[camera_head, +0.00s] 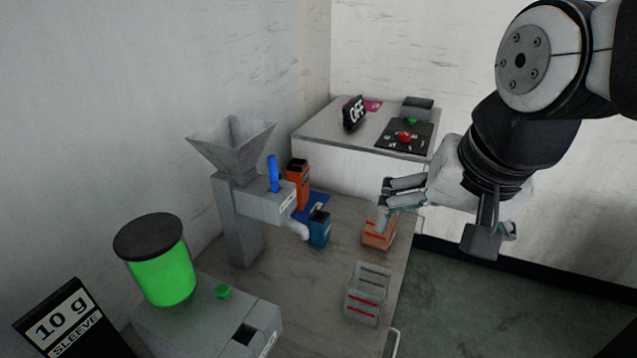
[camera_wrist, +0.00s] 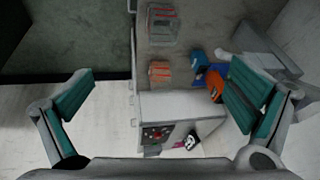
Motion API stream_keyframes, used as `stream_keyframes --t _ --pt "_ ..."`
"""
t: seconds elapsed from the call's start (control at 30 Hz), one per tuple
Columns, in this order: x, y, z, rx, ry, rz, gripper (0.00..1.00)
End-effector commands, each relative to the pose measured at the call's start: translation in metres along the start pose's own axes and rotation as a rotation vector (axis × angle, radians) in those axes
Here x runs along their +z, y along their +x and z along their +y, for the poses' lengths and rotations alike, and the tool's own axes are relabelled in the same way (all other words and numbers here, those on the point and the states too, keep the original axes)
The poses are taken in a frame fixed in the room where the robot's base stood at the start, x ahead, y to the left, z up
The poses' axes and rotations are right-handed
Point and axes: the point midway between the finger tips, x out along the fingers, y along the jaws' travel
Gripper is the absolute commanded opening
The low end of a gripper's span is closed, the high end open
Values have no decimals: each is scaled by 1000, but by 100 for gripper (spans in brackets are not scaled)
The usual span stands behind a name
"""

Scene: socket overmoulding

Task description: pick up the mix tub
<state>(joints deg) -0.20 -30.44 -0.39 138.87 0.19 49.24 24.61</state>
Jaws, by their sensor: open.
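Two clear tubs with red lines stand on the bench, and I cannot tell for sure which is the mix tub. The nearer clear tub (camera_head: 367,293) looks empty; it is at the top of the wrist view (camera_wrist: 163,27). The farther tub (camera_head: 379,235) has orange-pink contents or colour; it also shows in the wrist view (camera_wrist: 159,73). My gripper (camera_wrist: 160,98) is open and empty, its teal-padded fingers wide apart. In the head view it hangs in the air above and right of the farther tub, and one finger hides part of that tub's top.
A green-filled jar (camera_head: 161,268) is at left. A white counter (camera_head: 345,160) holds an OFF sign and red button. Open floor lies right.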

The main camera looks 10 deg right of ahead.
Motion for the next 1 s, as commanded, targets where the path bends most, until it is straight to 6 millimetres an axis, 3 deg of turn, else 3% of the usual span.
stream_keyframes --t 0.03,0.3,0.6,0.73,1.0 --pt "-11 22 -5 17 110 -34 100" --pt "-53 115 -23 134 742 -132 100" --pt "-75 231 -30 331 1387 -152 100" --pt "-76 263 -29 390 1560 -137 100" --pt "-71 293 -26 427 1662 -123 100"
